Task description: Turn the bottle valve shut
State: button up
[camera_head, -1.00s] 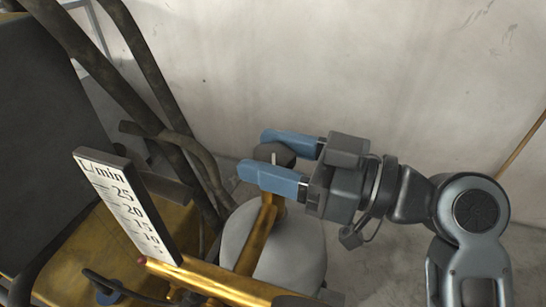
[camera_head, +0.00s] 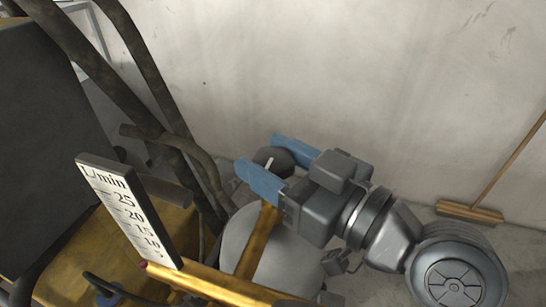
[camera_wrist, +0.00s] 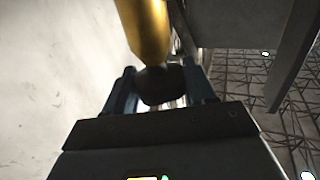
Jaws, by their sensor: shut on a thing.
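The bottle valve is a dark round knob (camera_head: 275,160) with a light mark on top, above a brass-coloured valve body (camera_head: 259,238). The grey gas bottle (camera_head: 290,258) stands below it. My gripper (camera_head: 268,162) has its two blue fingers on either side of the knob, shut on it. In the wrist view the dark knob (camera_wrist: 160,86) sits between the blue fingers, at the end of the brass part (camera_wrist: 143,30). The fingers hide part of the knob's side in the head view.
A flow gauge plate (camera_head: 125,208) marked L/min stands left of the bottle, beside dark frame tubes (camera_head: 110,85) and a yellow box (camera_head: 85,250). A pale wall (camera_head: 350,70) is behind. A broom (camera_head: 470,212) leans at the right.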

aim_at(289, 167)
jog(key=shift+r, duration=0.55)
jog(key=o, duration=1)
jog(key=shift+c, duration=0.2)
jog(key=shift+f, duration=0.25)
jog(key=shift+s+d+f, duration=0.15)
jog(key=shift+s+d, duration=0.05)
jog(key=shift+d, duration=0.05)
jog(key=v, duration=0.7)
jog(key=shift+b, duration=0.35)
jog(key=shift+d, duration=0.1)
